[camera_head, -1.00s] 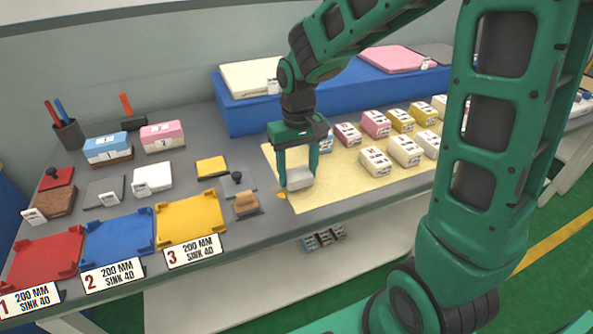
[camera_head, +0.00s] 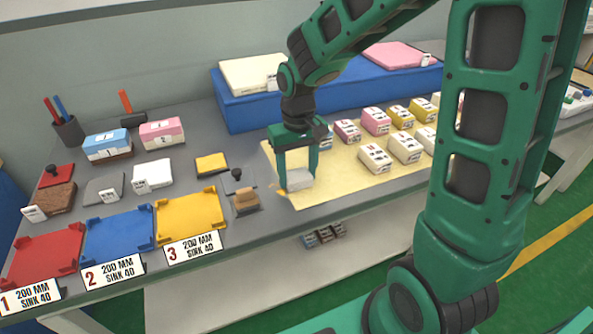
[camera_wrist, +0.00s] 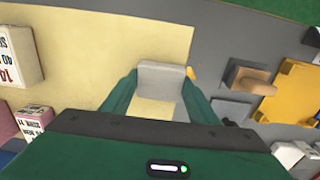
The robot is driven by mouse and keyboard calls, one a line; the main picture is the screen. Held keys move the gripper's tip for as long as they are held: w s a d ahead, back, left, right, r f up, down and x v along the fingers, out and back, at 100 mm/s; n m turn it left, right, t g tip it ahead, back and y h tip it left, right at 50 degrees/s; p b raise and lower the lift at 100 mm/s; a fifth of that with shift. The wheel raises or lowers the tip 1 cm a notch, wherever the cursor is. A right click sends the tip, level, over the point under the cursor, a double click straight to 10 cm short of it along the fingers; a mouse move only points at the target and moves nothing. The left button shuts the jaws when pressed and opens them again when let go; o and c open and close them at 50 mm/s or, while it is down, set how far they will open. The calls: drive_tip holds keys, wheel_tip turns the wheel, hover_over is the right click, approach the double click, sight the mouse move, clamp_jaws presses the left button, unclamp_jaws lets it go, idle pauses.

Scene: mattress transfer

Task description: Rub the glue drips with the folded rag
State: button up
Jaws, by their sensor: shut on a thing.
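My gripper (camera_head: 296,180) is shut on the folded rag (camera_head: 301,179), a pale grey block-like pad, at the left edge of the yellow sheet. The rag (camera_wrist: 161,78) sits between my two green fingers in the wrist view. A small amber glue drip (camera_head: 281,190) shows just left of the rag in the head view. It also shows as a small yellow patch (camera_wrist: 191,73) beside the rag in the wrist view. Any drips under the rag are hidden. I cannot tell whether the rag touches the surface.
The pale yellow sheet (camera_head: 340,188) carries several labelled foam blocks to the right. A wooden-handled block (camera_head: 246,200) and a black-knobbed plate (camera_head: 238,178) stand close on the left. Red, blue and yellow trays (camera_head: 190,217) line the front edge.

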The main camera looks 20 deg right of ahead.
sight(270, 192)
drive_tip(key=shift+f, duration=0.15)
drive_tip(key=shift+a, duration=3.85)
drive_tip(key=shift+d, duration=0.1)
drive_tip(key=shift+d+r, duration=0.2)
drive_tip(key=shift+d, duration=1.65)
drive_tip(key=shift+d+f, duration=0.2)
drive_tip(key=shift+d, duration=1.7)
drive_tip(key=shift+s+f, duration=0.1)
drive_tip(key=shift+s, duration=0.05)
